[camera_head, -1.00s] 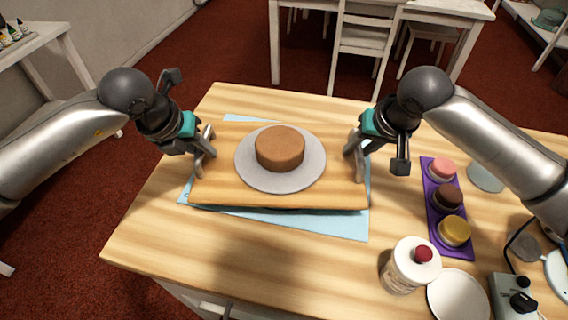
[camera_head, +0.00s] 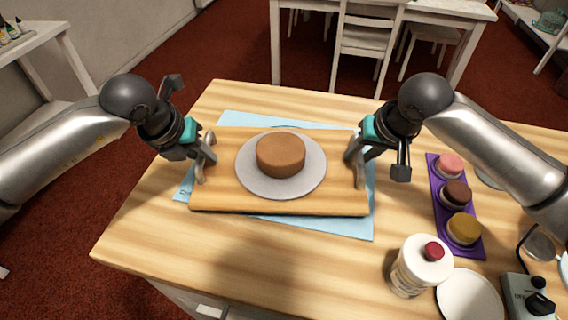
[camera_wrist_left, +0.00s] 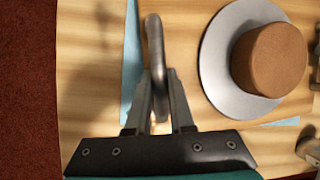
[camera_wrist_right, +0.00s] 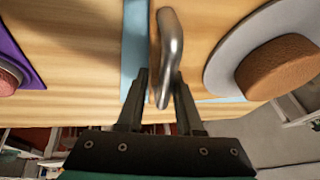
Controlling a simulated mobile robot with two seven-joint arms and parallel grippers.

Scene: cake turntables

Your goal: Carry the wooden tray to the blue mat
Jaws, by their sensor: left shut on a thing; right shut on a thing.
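The wooden tray (camera_head: 222,198) is level over the blue mat (camera_head: 345,226), whose edges show behind, in front and at the sides. I cannot tell if the tray touches the mat. A grey round plate (camera_head: 262,188) with a brown cake (camera_head: 281,152) sits upright on the tray. My left gripper (camera_head: 204,162) is shut on the tray's left handle, a metal bar also seen in the left wrist view (camera_wrist_left: 154,45). My right gripper (camera_head: 356,163) is shut on the right handle, also seen in the right wrist view (camera_wrist_right: 171,45).
To the right are a purple tray (camera_head: 437,200) with several small cakes, a white-lidded jar (camera_head: 408,276) with a red knob, a white plate (camera_head: 470,300) and a grey device (camera_head: 528,298). The tabletop front left (camera_head: 170,245) is clear. White furniture stands behind.

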